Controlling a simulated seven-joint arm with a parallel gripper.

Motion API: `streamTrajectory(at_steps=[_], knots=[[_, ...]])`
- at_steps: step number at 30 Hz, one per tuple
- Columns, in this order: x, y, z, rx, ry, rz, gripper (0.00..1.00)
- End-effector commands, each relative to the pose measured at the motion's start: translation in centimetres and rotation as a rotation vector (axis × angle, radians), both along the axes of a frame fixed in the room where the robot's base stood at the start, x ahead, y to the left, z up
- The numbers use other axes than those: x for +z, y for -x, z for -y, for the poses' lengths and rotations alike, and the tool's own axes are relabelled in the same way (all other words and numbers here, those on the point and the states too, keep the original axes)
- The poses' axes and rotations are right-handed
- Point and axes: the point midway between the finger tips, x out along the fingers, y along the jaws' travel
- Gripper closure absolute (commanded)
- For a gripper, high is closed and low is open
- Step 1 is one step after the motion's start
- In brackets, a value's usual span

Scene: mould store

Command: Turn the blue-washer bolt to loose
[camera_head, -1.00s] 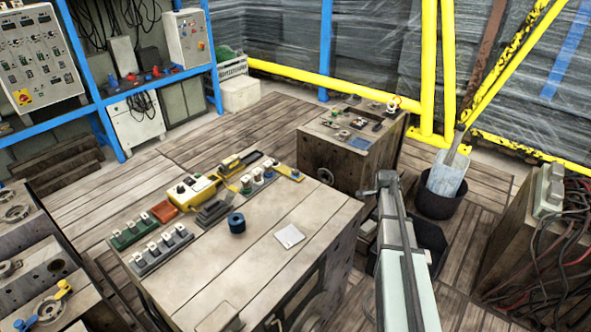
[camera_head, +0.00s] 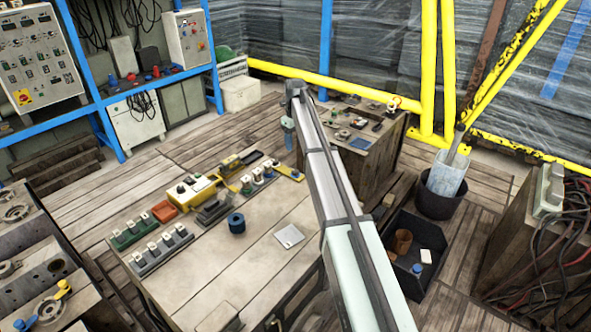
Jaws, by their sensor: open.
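My gripper (camera_head: 289,146) hangs at the far end of my raised arm, above the far right edge of the near wooden-topped bench (camera_head: 262,262). It is small and partly hidden in this view; it is open and I see nothing held in it. I cannot pick out the blue-washer bolt for certain. A grey block with several small upright fittings (camera_head: 258,180) stands at the back of the bench, with some blue on it, too small to read. A green block (camera_head: 133,235) and another grey block (camera_head: 162,252) with pale-topped fittings lie at the left.
A blue roll (camera_head: 236,223) and a pale square plate (camera_head: 289,237) lie mid-bench. A yellow control box (camera_head: 192,190) stands behind. A second bench (camera_head: 345,140) is beyond my arm. A black bin (camera_head: 408,255) with loose items is on the right.

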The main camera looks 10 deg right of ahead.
Motion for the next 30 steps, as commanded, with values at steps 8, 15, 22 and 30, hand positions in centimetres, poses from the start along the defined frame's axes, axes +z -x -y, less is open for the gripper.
streamTrajectory(at_steps=[8, 15, 22, 30], knots=[[-4.4, 0.1, 0.1, 0.001, 0.001, -0.001, 0.45], [-8.6, 0.1, 0.1, 0.002, 0.001, -0.001, 0.45], [-11.6, 0.0, 0.1, 0.002, 0.0, 0.0, 0.45], [-13.2, 0.0, 0.1, 0.002, 0.0, 0.001, 0.45]])
